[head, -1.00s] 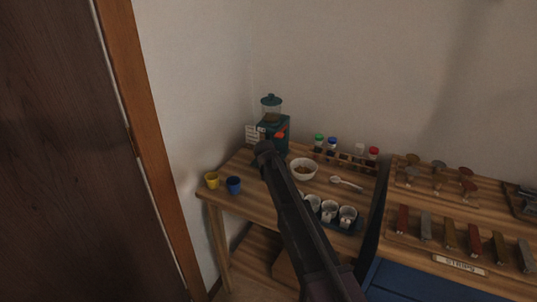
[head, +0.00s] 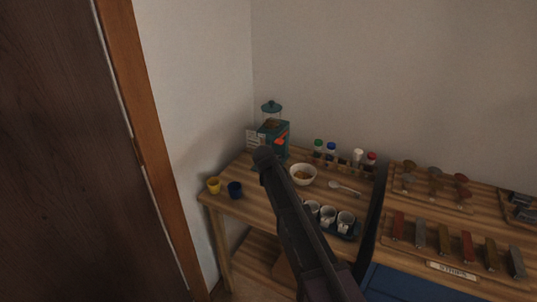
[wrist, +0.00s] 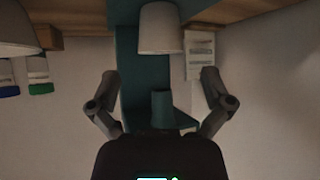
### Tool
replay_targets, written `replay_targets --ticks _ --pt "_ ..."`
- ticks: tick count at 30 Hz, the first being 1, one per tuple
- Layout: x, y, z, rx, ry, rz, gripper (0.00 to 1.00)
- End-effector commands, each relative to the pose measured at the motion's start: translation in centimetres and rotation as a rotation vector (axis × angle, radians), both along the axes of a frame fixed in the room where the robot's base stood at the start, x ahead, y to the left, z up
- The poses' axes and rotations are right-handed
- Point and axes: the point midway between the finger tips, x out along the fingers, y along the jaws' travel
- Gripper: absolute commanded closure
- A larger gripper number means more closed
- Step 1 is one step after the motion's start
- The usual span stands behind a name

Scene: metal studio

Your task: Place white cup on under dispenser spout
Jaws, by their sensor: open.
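The wrist view appears upside down, with the wooden table at its top. A white cup (wrist: 160,30) stands upright in front of the teal dispenser (wrist: 128,85). The dispenser spout (wrist: 162,108) is in line with the cup, on its upper side, with a gap between them. My gripper (wrist: 160,75) is open and empty, its fingers on either side of the spout, apart from the cup. In the head view the dispenser (head: 273,130) stands at the table's back corner. My arm hides the gripper and that cup there.
A white bowl (head: 303,175) is right of the dispenser. A dark tray (head: 346,235) holds white cups (head: 328,214). Yellow (head: 214,186) and blue (head: 235,190) cups stand near the left table edge. Capped bottles (head: 331,151) stand along the back. A spoon (head: 344,187) lies nearby.

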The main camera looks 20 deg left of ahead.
Motion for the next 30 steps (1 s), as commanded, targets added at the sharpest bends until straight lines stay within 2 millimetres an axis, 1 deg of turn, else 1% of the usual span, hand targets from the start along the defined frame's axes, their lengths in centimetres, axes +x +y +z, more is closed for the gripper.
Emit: replay_targets --ticks 1,3,12,18,30 --pt "-0.8 -0.3 0.9 0.000 0.000 0.000 0.00" --pt "-1.5 -0.6 1.4 0.000 0.000 0.000 0.00" --pt "-4.0 -1.3 3.3 0.001 0.000 0.001 0.00" --pt "-4.6 -1.5 3.7 0.000 0.000 0.000 0.00" --pt "-4.6 -1.5 3.7 0.001 0.000 -0.001 0.00"
